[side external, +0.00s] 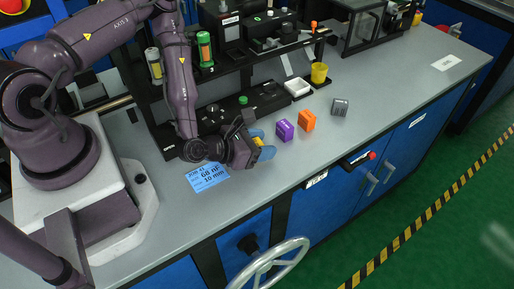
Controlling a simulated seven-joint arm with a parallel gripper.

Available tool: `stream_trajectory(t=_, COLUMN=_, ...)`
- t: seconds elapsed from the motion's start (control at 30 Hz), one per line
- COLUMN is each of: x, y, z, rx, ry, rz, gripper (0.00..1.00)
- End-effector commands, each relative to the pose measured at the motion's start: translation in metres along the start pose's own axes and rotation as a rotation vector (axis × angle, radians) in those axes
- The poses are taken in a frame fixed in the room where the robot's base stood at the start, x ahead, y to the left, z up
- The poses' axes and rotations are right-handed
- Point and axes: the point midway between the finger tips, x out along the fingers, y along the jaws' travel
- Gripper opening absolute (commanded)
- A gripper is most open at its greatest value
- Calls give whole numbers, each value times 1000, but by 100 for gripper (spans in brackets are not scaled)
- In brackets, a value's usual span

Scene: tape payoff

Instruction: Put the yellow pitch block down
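My gripper (262,146) is low over the front part of the grey bench, left of the purple block. Its blue fingers point right. The yellow pitch block (258,142) shows as a small yellow patch between the fingers, and my gripper appears shut on it. Most of the block is hidden by the fingers and the gripper body. I cannot tell whether its underside touches the bench.
A purple block (285,130), an orange block (307,121) and a grey block (340,107) stand to the right. A blue job card (207,177) lies left of my gripper. A white tray (297,87) and yellow cup (319,73) are behind. Bench space at right is clear.

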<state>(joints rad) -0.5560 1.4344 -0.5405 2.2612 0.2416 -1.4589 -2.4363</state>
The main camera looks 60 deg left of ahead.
Motion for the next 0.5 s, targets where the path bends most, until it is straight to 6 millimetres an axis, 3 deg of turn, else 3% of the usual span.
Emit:
stream_trajectory(t=0.03, x=0, y=0, z=0, rx=0, ry=0, rz=0, gripper=38)
stream_trajectory(t=0.2, x=0, y=0, z=0, rx=0, ry=-2, rz=0, gripper=4)
stream_trajectory(t=0.5, x=-4, y=0, z=11, rx=-2, ry=-4, rz=1, gripper=4)
